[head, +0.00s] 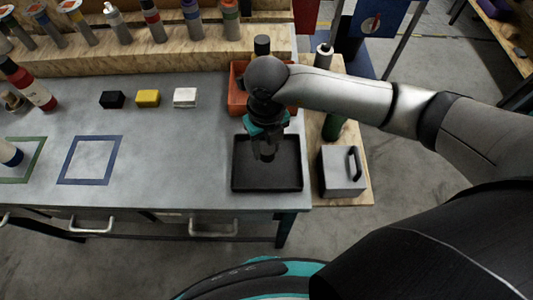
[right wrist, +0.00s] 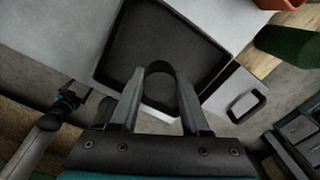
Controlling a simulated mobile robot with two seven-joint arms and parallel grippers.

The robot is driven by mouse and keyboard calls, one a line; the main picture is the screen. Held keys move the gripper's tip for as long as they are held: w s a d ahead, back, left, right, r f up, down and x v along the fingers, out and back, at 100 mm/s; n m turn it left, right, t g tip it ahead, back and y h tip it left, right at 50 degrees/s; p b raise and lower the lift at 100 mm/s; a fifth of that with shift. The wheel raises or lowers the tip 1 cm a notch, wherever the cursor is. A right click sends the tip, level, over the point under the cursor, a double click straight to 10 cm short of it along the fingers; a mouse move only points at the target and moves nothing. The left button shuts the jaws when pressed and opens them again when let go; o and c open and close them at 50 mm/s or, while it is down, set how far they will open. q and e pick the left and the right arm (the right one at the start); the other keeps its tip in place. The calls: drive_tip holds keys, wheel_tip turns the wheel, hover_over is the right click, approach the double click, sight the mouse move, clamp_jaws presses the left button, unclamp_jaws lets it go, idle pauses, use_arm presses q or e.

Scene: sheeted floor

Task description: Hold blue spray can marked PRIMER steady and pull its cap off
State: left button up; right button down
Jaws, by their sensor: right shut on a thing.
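My right gripper (head: 267,150) is shut on a small dark round thing that looks like a cap. It points down over the black tray (head: 237,186). In the right wrist view the dark cap (right wrist: 160,80) sits between the two fingers, with the tray floor below it. My left gripper is not in the head view.
An orange bin (head: 237,98) stands behind the tray. A grey box with a handle (head: 341,172) is to its right. Black, yellow and white blocks (head: 148,98) lie mid-table, with an empty blue outline (head: 66,172) nearer. Several cans stand in the rear rack (head: 120,58).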

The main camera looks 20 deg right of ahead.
sight(266, 154)
drive_tip(key=shift+f, duration=2.05)
drive_tip(key=shift+f+b, duration=0.2)
drive_tip(key=shift+b, duration=0.2)
drive_tip(key=shift+c, duration=1.9)
unclamp_jaws()
drive_tip(key=shift+r, duration=0.2)
drive_tip(key=shift+r, duration=0.3)
wheel_tip(266, 154, up, 12)
drive_tip(key=shift+f+p, duration=0.25)
drive_tip(key=shift+p, duration=0.4)
